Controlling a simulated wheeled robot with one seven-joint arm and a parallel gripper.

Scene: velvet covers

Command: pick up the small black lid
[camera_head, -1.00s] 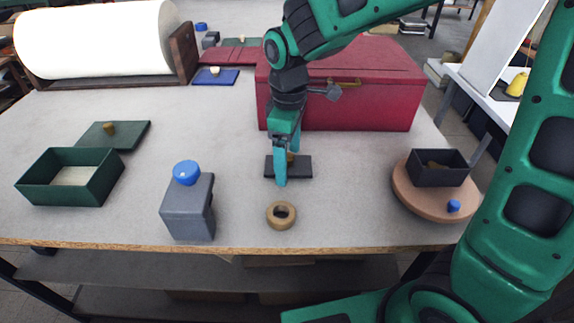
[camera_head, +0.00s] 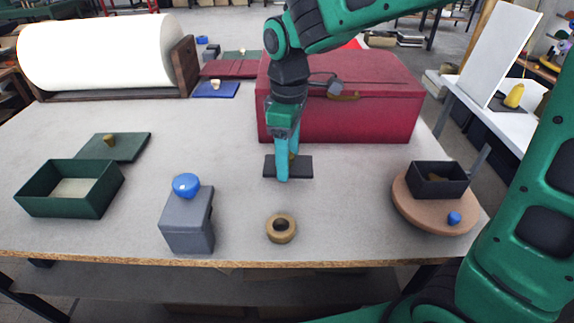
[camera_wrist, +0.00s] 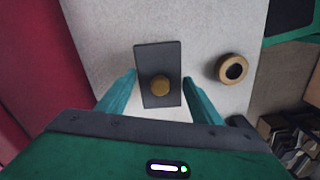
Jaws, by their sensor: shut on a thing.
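The small black lid (camera_head: 304,167), a dark flat rectangle with a yellowish-brown knob (camera_wrist: 160,85), is held by my gripper (camera_head: 287,168). In the wrist view the lid (camera_wrist: 150,58) lies between the two teal fingers of my gripper (camera_wrist: 158,76), one at each long edge, with the knob between them. In the head view one finger stands in front of the lid and hides part of it and most of the knob. The lid looks level and seems slightly above the table; the gap is hard to see.
A wooden ring (camera_head: 282,228) lies just in front. A grey block with a blue knob (camera_head: 187,222) stands left, a dark open box (camera_head: 438,182) on a round board (camera_head: 412,211) right. A red chest (camera_head: 390,110) stands close behind. Bare table lies between.

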